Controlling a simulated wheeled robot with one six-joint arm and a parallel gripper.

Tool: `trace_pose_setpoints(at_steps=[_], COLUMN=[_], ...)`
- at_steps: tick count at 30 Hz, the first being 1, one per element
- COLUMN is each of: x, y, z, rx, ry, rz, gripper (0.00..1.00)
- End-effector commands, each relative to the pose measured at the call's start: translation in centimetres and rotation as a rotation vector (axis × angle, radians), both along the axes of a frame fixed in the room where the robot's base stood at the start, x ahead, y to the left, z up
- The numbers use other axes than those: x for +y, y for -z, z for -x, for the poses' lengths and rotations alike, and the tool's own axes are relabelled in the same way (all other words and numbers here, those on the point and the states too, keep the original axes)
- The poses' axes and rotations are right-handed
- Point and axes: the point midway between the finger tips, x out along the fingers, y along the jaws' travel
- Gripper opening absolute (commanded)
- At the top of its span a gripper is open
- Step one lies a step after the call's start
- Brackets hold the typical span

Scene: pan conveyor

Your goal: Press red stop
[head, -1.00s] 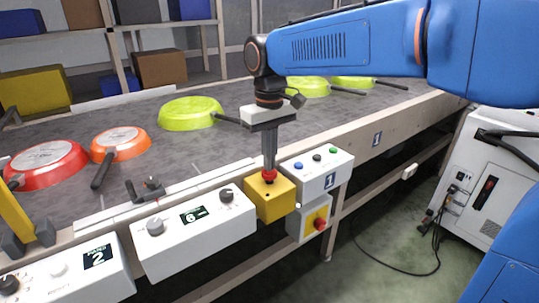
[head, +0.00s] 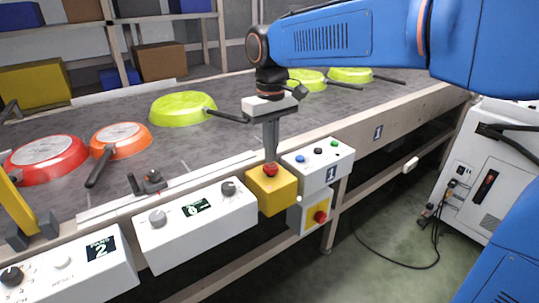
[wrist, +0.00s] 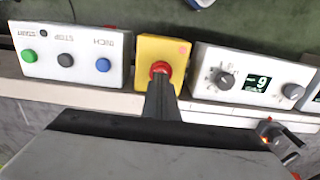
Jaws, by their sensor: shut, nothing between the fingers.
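The red stop button (head: 270,169) sits on top of a yellow box (head: 272,192) at the conveyor's front edge. It also shows in the wrist view (wrist: 160,68) on the yellow panel. My gripper (head: 270,160) points down with its fingers shut and empty. Its tips are at the button, right over it in the head view, and hide part of it in the wrist view. I cannot tell whether the tips touch the button or whether it is pushed in.
A white box with green, black and blue buttons (head: 318,160) is right of the yellow box. Below it is a red knob on a yellow plate (head: 320,216). A white panel with dials (head: 197,232) is to the left. Several pans lie on the conveyor (head: 95,190).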

Motion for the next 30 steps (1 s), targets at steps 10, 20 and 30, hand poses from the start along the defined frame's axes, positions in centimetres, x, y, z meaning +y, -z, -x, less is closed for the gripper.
trace_pose_setpoints(at_steps=[10,20,30], x=[-0.3,-0.4,-0.4], y=[-7.6,-12.0,-12.7], z=[-0.2,-0.3,-0.2], rx=[-0.019,-0.019,-0.017], ry=[0.002,0.002,0.002], rz=[-0.01,-0.01,-0.009], gripper=[0.0,0.0,0.0])
